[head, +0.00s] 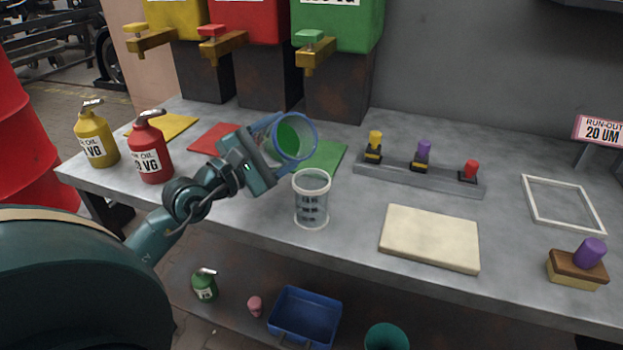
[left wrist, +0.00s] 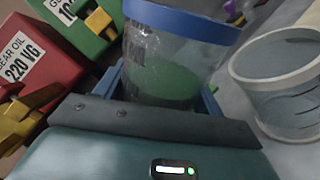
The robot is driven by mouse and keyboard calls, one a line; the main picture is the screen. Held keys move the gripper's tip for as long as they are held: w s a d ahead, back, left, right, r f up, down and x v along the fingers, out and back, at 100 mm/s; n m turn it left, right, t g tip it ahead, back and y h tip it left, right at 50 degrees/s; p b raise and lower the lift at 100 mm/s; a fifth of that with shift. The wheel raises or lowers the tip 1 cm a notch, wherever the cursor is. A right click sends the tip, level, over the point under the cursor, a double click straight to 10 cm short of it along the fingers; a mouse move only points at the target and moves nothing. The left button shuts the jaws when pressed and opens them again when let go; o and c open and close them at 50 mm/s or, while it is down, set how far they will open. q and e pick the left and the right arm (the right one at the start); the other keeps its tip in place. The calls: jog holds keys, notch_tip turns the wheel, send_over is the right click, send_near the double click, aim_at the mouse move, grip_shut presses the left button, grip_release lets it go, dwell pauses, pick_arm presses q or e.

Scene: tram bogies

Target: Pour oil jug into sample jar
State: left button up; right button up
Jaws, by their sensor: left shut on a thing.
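The oil jug (head: 311,143) is a clear vessel with a blue rim and green oil inside. My left gripper (head: 268,152) is shut on it and holds it above the table, tilted with its mouth toward the right and the camera. The jug also fills the top middle of the left wrist view (left wrist: 170,60), with the green oil low in it. The sample jar (head: 311,205), clear with a pale rim and dark marks, stands upright on the table just below and right of the jug. It also shows at the right of the left wrist view (left wrist: 290,95). No oil shows in it. My right gripper is not in view.
Yellow (head: 95,138) and red (head: 150,150) oil cans stand at the left of the table (head: 350,255). Yellow, red and green dispensers (head: 340,25) stand behind. A rack of stamps (head: 420,177), a cream board (head: 430,238) and a white frame (head: 530,205) lie to the right.

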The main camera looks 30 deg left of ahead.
pick_arm(q)
jog(key=shift+r, duration=0.15)
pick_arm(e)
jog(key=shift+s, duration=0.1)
pick_arm(q)
jog(key=shift+r+m, duration=0.3)
jog(key=shift+m, duration=0.5)
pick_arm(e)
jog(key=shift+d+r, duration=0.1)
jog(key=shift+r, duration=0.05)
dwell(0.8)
pick_arm(q)
jog(key=shift+r+m, duration=0.3)
jog(key=shift+m, duration=0.1)
dwell(1.8)
